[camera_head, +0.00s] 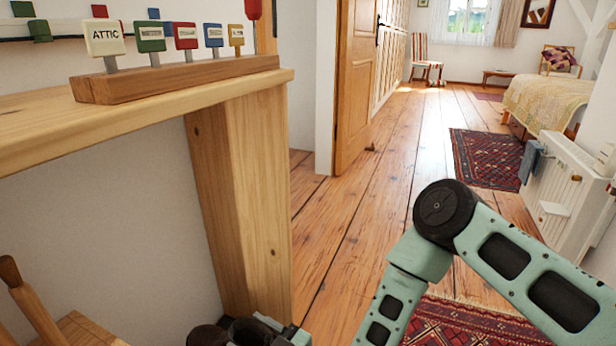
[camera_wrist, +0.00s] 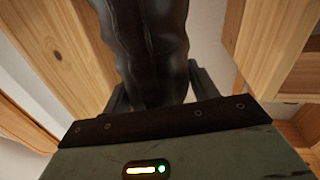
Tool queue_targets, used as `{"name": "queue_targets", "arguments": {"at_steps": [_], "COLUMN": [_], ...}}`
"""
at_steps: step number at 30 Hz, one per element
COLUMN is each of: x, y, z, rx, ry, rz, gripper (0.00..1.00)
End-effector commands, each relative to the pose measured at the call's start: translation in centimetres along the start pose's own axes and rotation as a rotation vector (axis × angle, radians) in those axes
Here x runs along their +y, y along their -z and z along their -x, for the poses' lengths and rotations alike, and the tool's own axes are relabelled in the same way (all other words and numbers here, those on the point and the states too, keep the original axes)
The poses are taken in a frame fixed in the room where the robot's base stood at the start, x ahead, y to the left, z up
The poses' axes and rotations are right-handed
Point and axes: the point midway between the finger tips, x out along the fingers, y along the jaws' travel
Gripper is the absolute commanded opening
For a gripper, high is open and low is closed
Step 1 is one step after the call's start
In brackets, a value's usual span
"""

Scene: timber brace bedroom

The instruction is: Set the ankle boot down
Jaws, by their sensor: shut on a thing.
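The ankle boot (camera_wrist: 148,45) is dark and glossy in the wrist view, running up from my gripper (camera_wrist: 160,90) to the top edge. The two fingers close on it from either side, and its far end is cut off by the frame. In the head view, part of my gripper (camera_head: 265,330) shows at the bottom edge beside the wooden post. A dark shape (camera_head: 208,335) at its left looks like part of the boot. What lies directly under the boot is hidden.
A wooden shelf (camera_head: 150,105) with a row of coloured labelled tags (camera_head: 185,37) stands above left, carried by a thick post (camera_head: 240,200). A wooden handle (camera_head: 30,300) rises at lower left. Plank floor (camera_head: 350,220) is open to the right; a red rug (camera_head: 470,325) lies near.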

Motion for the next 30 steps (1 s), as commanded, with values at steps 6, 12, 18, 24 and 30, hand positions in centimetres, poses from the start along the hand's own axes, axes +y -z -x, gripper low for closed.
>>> {"name": "queue_targets", "arguments": {"at_steps": [6, 12, 18, 24, 30], "x": [2.4, 5.2, 8.3, 12.1, 17.0], "y": [-0.1, -0.5, -0.9, -1.4, -2.0], "z": [2.1, 4.5, 7.1, 10.4, 14.6], "rx": [-0.004, -0.014, -0.023, -0.035, -0.049], "ry": [-0.07, -0.152, -0.239, -0.349, -0.491], "rz": [-0.001, -0.001, 0.0, 0.001, 0.001], "gripper": [0.0, 0.0, 0.0, 0.0, 0.0]}}
